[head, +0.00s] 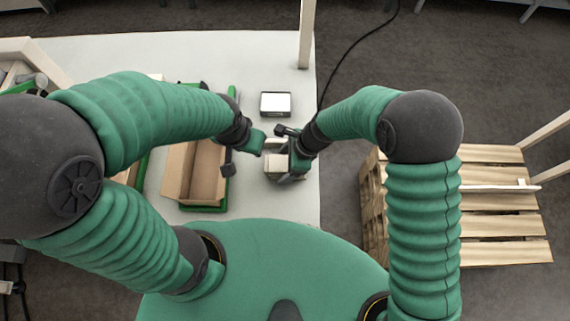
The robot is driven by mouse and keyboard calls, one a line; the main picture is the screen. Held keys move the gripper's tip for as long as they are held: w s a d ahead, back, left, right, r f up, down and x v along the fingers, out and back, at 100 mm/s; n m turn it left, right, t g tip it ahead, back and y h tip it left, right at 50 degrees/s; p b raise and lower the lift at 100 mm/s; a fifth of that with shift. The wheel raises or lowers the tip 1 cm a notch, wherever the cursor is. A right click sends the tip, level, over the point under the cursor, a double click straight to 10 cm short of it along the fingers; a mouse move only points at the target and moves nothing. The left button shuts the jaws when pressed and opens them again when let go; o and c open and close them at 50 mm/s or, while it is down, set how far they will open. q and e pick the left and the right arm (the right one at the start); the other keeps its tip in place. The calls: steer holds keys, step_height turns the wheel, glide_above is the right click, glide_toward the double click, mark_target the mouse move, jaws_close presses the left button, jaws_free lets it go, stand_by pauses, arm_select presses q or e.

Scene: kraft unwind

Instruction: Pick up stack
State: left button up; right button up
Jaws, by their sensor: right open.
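A small stack of pale, cream-coloured pieces (277,164) sits on the light table near its right edge. My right gripper (288,147) is open at the right side of the stack and covers part of it. I cannot tell whether its fingers touch the stack. My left gripper (243,153) is just left of the stack, between it and the cardboard box. Its jaw opening is too small and dark to judge.
An open cardboard box (207,172) sits in a green tray (203,209) on the left. A dark-edged device with a white top (275,104) lies behind the stack. A wooden post (306,35) rises at the table's far right edge. A wooden pallet (495,225) stands to the right.

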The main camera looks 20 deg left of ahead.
steer(key=shift+w, duration=0.1)
steer(key=shift+d, duration=0.15)
steer(key=c, duration=1.6)
